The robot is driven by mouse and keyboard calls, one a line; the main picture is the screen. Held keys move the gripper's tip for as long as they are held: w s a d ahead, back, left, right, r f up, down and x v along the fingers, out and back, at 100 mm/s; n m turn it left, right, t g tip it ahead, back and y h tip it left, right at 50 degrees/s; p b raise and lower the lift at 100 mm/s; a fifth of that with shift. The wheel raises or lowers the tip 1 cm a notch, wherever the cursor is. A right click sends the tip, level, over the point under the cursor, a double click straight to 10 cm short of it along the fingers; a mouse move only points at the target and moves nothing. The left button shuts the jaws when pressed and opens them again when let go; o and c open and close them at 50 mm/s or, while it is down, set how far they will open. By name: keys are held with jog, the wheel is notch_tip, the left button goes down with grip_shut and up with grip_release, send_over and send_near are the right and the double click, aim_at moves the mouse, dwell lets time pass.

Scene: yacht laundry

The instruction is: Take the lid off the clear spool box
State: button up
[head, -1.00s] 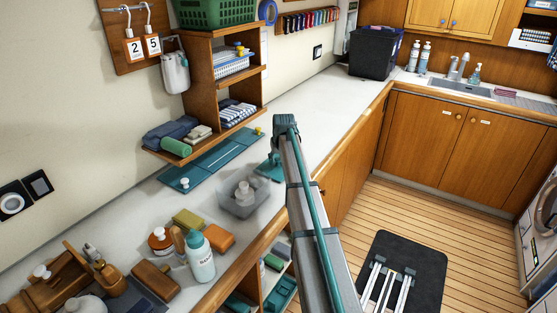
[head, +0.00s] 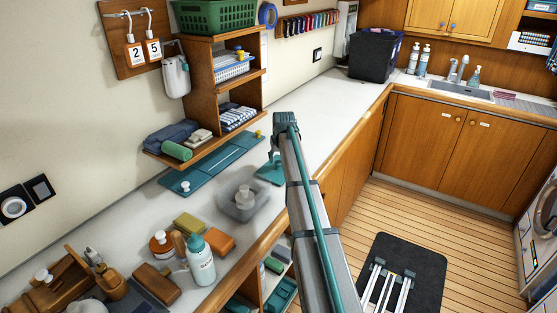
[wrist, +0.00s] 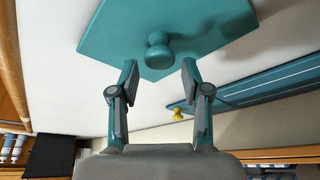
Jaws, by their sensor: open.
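A clear box (head: 229,208) stands on the white counter, left of my arm in the head view. A pale knob-like shape shows at its top; I cannot tell its lid from its contents. A flat teal panel (head: 269,171) lies just right of the box, partly hidden by my arm. The wrist view shows a teal panel (wrist: 205,25) with a round teal knob (wrist: 159,53). My gripper (wrist: 160,68) is open and empty, its fingertips to either side of and just short of the knob. The clear box is not seen in the wrist view.
A long teal board (head: 213,163) lies behind the box, below a wooden shelf (head: 213,90). A white bottle (head: 201,265), an orange block (head: 220,243) and a yellow-green block (head: 188,222) stand in front. The counter (head: 320,107) towards the sink is mostly clear.

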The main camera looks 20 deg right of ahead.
jog(key=shift+r, duration=0.35)
jog(key=shift+o, duration=0.2)
jog(key=o, duration=0.5)
jog(key=shift+o, duration=0.2)
jog(key=shift+r, duration=0.1)
jog(key=shift+r+p, duration=0.8)
jog(key=shift+r, duration=0.6)
jog(key=o, duration=0.4)
jog(key=shift+o, duration=0.2)
